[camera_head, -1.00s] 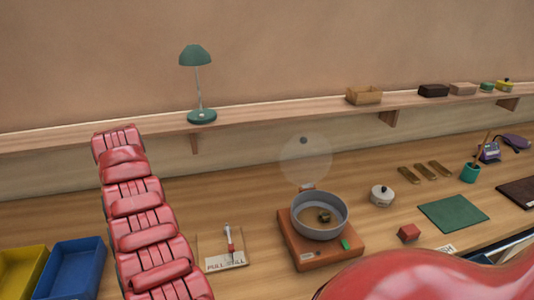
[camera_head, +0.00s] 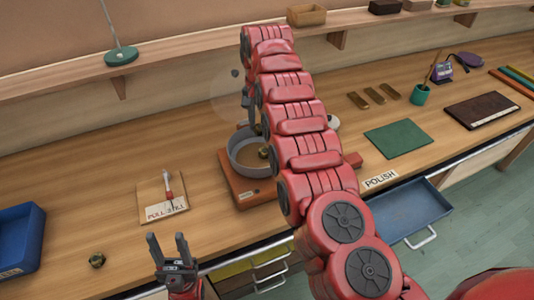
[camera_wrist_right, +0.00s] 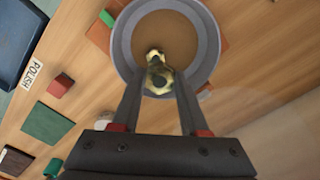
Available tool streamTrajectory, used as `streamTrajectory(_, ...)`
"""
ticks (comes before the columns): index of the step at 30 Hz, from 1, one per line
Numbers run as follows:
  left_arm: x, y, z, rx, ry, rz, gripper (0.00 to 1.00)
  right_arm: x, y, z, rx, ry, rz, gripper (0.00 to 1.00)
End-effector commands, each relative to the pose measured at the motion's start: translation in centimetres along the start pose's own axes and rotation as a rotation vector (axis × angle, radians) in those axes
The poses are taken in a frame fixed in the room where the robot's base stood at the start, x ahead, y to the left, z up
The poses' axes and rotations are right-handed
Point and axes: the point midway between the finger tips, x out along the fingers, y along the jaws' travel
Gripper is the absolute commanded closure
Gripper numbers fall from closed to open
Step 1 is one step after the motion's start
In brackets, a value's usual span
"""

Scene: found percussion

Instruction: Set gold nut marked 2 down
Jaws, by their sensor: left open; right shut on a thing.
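My right gripper (camera_wrist_right: 158,76) is shut on a gold nut (camera_wrist_right: 159,84) above the grey pan (camera_wrist_right: 119,48); in the head view the pan (camera_head: 234,160) is partly behind my right arm. The held nut also shows small in the head view (camera_head: 258,130). Another gold nut (camera_wrist_right: 155,55) lies inside the pan. A third gold nut (camera_head: 96,260) sits on the bench at the lower left. No number is readable on any nut. My left gripper (camera_head: 168,240) is open and empty near the bench's front edge.
The pan stands on a reddish wooden block (camera_head: 240,194). A blue bin (camera_head: 20,238) is far left. A green mat (camera_head: 398,138) lies right, above an open blue drawer (camera_head: 412,215).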

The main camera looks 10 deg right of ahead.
Motion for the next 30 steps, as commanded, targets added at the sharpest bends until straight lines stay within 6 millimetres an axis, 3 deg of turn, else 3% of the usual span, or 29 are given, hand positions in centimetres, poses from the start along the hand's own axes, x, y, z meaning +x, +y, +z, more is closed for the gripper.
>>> streamTrajectory(4,0.2,0.0,0.0,0.0,0.0,0.0,0.5,0.3,-2.5,2.1,0.146,-0.002,0.006,1.0)
streamTrajectory(9,0.4,0.0,-0.1,0.0,0.0,0.0,0.5,1.0,-3.5,3.1,0.216,-0.006,0.01,1.0)
streamTrajectory(25,3.0,-0.1,-0.5,0.0,0.0,0.0,0.5,7.8,-3.3,3.1,0.221,-0.006,0.013,1.0)
streamTrajectory(30,2.3,-0.1,-0.4,0.0,0.0,0.0,0.5,10.2,-3.3,3.1,0.22,-0.007,0.012,1.0)
